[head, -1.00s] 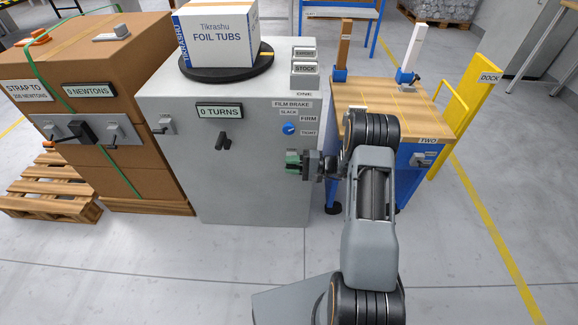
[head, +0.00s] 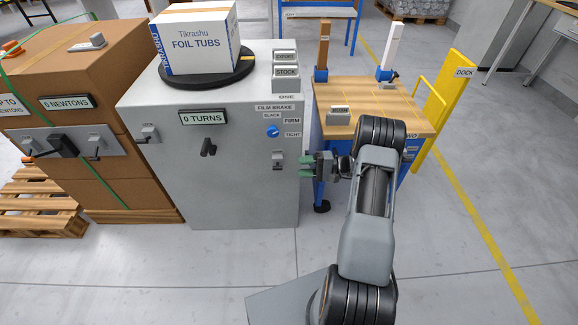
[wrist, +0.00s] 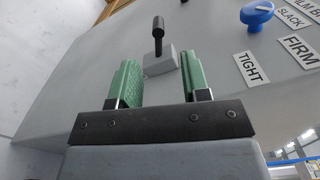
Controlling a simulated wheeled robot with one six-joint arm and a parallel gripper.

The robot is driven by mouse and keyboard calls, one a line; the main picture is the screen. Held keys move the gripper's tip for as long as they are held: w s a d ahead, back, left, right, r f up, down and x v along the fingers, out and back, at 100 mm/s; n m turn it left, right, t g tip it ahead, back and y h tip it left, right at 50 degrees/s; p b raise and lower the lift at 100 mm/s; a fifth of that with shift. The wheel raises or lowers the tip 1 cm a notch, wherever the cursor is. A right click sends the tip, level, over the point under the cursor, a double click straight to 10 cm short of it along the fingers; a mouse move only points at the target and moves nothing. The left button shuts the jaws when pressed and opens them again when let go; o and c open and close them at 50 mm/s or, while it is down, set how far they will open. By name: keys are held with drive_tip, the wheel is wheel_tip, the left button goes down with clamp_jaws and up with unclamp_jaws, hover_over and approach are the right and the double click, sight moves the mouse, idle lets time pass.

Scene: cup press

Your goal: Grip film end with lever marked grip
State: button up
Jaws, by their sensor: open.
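A small lever (head: 278,161) sits on the right front of the grey cabinet (head: 225,185), below the film brake knob. Its marking is too small to read, so I cannot tell whether it says grip. In the wrist view a black-handled lever (wrist: 158,36) on a pale block stands just beyond my fingertips, roughly between them. My gripper (head: 305,166) is open with green finger pads and is empty. In the head view it is just right of the lever, apart from it. It also shows in the wrist view (wrist: 157,88). I cannot make out a film end.
A blue film brake knob (head: 272,131) is above the lever, with SLACK, FIRM and TIGHT labels. A FOIL TUBS box (head: 195,38) stands on the black turntable (head: 245,72). A wooden-topped blue trolley (head: 385,98) stands right of the cabinet. Open floor lies in front.

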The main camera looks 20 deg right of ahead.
drive_tip(key=shift+v, duration=2.15)
drive_tip(key=s+a+r+n+g+h+p, duration=0.2)
drive_tip(key=s+a+r+g+h+p, duration=0.3)
drive_tip(key=r, duration=0.7)
drive_tip(key=s+a+r+n+g+h+p, duration=0.1)
drive_tip(key=a+r+n+g+h+p, duration=0.1)
drive_tip(key=a+r+p, duration=0.75)
drive_tip(key=s+r+n+t+h+p, duration=0.1)
drive_tip(key=s+r+h+p, duration=0.4)
drive_tip(key=r, duration=0.6)
drive_tip(key=s+r+n+t+h+p, duration=0.1)
drive_tip(key=s+r+t+h+p, duration=0.3)
drive_tip(key=s+r+p, duration=0.3)
wheel_tip(320, 180, up, 6)
drive_tip(key=shift+s+d+f+n+h, duration=0.25)
drive_tip(key=shift+s+n+h, duration=0.15)
drive_tip(key=shift+s+h, duration=0.2)
